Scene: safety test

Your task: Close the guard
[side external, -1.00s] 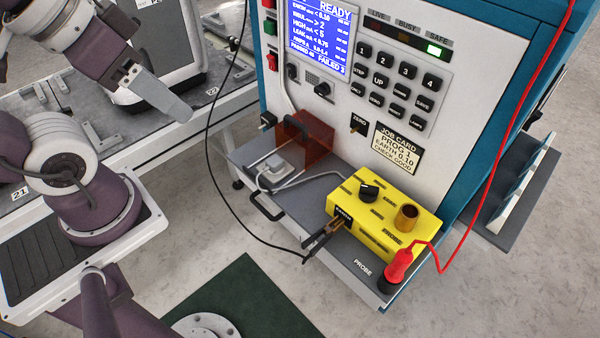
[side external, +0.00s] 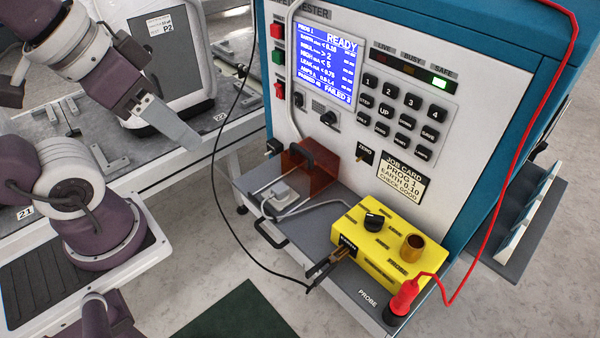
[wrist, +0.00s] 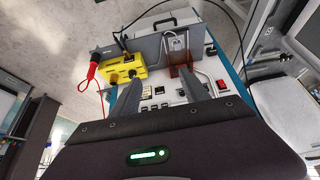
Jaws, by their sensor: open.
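The guard (side external: 322,172) is a see-through orange-brown cover with a dark handle. It sits at the back of the grey shelf against the tester's front, at the rear end of two thin rails. A pale plug with a grey cable (side external: 281,197) lies uncovered in front of it. The guard also shows in the wrist view (wrist: 184,80), beyond the right finger. My gripper (side external: 190,140) hangs left of the tester, clear of the guard. In the wrist view its two fingers (wrist: 160,90) are apart with nothing held between them.
The tester (side external: 330,120) shows READY with a green SAFE lamp lit. A yellow box (side external: 390,245) with a knob and a red probe (side external: 404,298) stand right on the shelf. A black cable hangs left of the shelf, and a red lead (side external: 505,170) runs down the right.

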